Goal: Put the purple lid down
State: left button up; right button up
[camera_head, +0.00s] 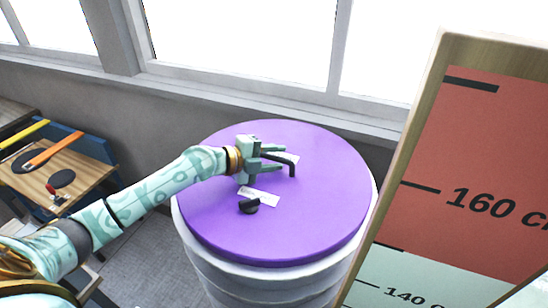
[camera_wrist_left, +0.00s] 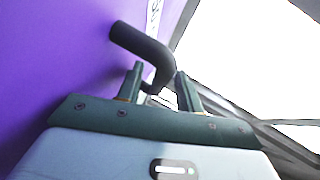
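The purple lid (camera_head: 310,215) is a wide round disc lying over the top of a pale drum (camera_head: 275,285), and it looks about level. A bent black handle (camera_head: 292,166) rises from it. My left gripper (camera_head: 275,153) is over the lid at this handle. In the left wrist view, the purple surface (camera_wrist_left: 50,60) fills the left side, and the bent handle (camera_wrist_left: 140,42) runs down between the two fingers of my left gripper (camera_wrist_left: 160,85). Whether the fingers press on the handle is not clear. My right gripper is not in view.
A black knob-like piece (camera_head: 249,206) and a white label (camera_head: 259,196) are on the lid. A height board (camera_head: 470,180) stands close on the right. Windows and a grey wall (camera_head: 200,115) are behind. A wooden table (camera_head: 70,175) with tools is at the left.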

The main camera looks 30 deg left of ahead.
pick_arm(q)
jog(key=shift+s+a, duration=0.1)
jog(key=b+v, duration=0.5)
jog(key=v, duration=0.6)
jog(key=shift+f, duration=0.2)
jog(key=shift+s+a+r+b, duration=0.1)
jog(key=shift+s+r+b, duration=0.2)
jog(key=shift+r+b, duration=0.05)
dwell(1.2)
